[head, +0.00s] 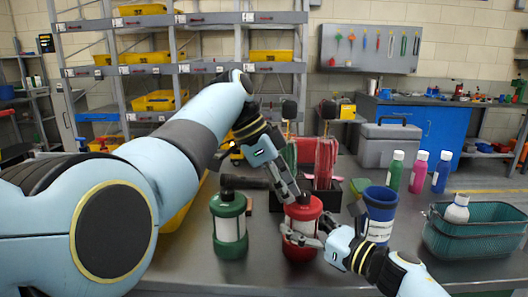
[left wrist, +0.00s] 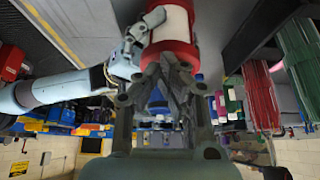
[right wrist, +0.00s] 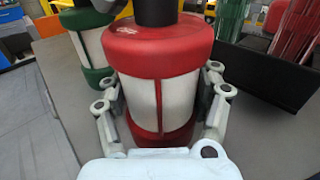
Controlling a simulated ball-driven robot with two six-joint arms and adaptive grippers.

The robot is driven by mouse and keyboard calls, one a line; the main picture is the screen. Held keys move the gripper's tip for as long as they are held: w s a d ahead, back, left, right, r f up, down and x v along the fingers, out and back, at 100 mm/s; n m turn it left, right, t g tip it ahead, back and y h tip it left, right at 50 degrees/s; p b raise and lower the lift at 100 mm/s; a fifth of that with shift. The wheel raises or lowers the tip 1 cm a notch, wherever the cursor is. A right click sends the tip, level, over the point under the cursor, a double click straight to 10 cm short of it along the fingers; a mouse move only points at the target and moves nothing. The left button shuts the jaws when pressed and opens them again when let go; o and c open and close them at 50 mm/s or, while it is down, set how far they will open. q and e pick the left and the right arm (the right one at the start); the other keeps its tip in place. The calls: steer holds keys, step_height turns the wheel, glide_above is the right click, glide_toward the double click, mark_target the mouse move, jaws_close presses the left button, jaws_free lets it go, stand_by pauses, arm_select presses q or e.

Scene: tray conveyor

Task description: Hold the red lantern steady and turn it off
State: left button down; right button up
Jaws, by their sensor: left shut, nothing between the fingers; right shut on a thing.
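The red lantern (head: 303,212) stands upright on the grey table, with a red top and base and a white middle. My right gripper (head: 311,231) is shut on it from the right, low on its body. In the right wrist view its fingers (right wrist: 160,85) lie on both sides of the lantern (right wrist: 160,50), whose black upper part is cut off by the picture's edge. My left gripper (head: 297,197) is shut and empty, fingers pointing down at the lantern's top. In the left wrist view its closed fingertips (left wrist: 172,68) are at the red cap; contact is unclear.
A green lantern (head: 229,226) stands just left of the red one. A black holder (head: 333,197) with red and green bundles is behind. A blue container (head: 381,205) and a teal basket (head: 478,240) with a white bottle (head: 457,210) are to the right. The front table edge is clear.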

arm_select(q)
steer(key=shift+d+r, duration=0.15)
steer(key=shift+r, duration=3)
arm_select(e)
steer(key=o, duration=1.6)
steer(key=shift+c, duration=0.2)
